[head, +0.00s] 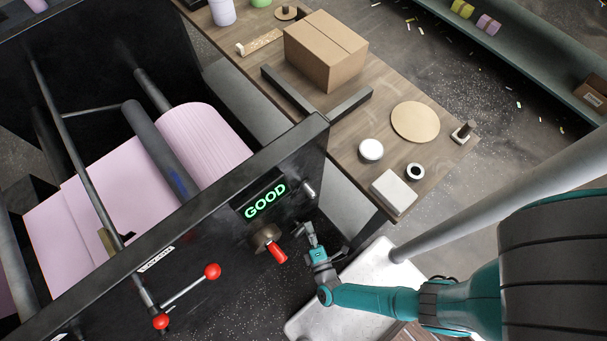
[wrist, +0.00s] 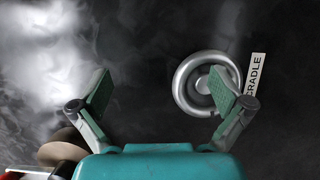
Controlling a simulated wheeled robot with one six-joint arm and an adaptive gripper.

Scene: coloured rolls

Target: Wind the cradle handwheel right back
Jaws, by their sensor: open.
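In the wrist view the cradle handwheel (wrist: 183,88) is a pale metal ring with a central hub on a dark panel. A white CRADLE label (wrist: 256,75) stands at its right. In the head view my gripper (head: 306,230) is close to the machine's front panel; I cannot clearly make out the handwheel there.
A red-handled knob (head: 277,252) is just left of my gripper. A lever with red balls (head: 212,271) sits further left. A lit GOOD display (head: 265,201) and a metal peg (head: 308,189) are above. A wooden bench (head: 385,82) holds a cardboard box (head: 325,50).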

